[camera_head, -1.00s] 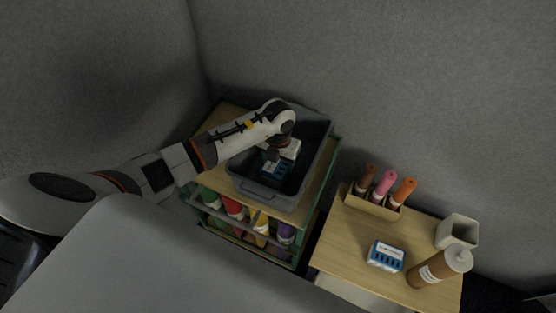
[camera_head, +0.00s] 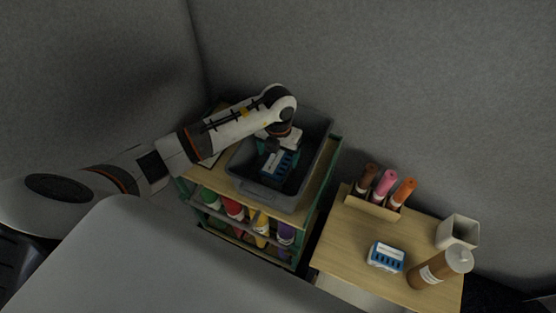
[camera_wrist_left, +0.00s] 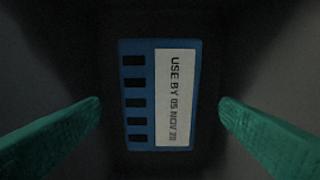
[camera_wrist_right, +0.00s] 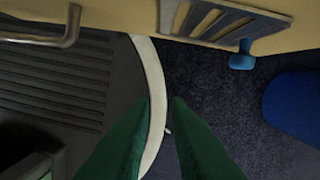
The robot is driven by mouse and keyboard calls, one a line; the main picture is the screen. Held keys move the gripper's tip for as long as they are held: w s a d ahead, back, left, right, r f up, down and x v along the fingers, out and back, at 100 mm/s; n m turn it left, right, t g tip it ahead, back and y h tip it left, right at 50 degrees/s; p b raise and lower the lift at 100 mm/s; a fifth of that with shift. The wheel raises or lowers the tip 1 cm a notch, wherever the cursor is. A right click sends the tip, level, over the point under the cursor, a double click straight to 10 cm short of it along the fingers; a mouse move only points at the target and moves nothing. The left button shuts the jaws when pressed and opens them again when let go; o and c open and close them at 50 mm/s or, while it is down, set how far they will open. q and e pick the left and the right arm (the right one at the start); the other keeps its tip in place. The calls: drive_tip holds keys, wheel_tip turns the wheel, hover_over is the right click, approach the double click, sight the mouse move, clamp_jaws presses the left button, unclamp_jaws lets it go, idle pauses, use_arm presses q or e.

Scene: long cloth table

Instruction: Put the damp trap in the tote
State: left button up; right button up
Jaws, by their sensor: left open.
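A blue and white damp trap (camera_head: 280,163) is inside the grey tote (camera_head: 262,192), below my left gripper (camera_head: 276,148). In the left wrist view the damp trap (camera_wrist_left: 140,95) shows its blue slotted side and a white "USE BY" label. It sits between the spread green fingers of my left gripper (camera_wrist_left: 160,103), with a gap on each side. I cannot tell how far it is from the tote floor. My right gripper (camera_wrist_right: 163,98) shows only in its wrist view, with its green fingers close together and nothing visible between them.
The tote stands on a wooden-topped rack with several bottles (camera_head: 234,208) below. A side table (camera_head: 340,240) to the right holds a similar blue and white box (camera_head: 386,256), a brown bottle (camera_head: 440,268), a square cup (camera_head: 458,231) and a holder with three tubes (camera_head: 385,190).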

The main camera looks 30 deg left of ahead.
sight(278, 161)
use_arm(q)
wheel_tip(278, 161, up, 8)
drive_tip(key=shift+b, duration=0.35)
idle(0.4)
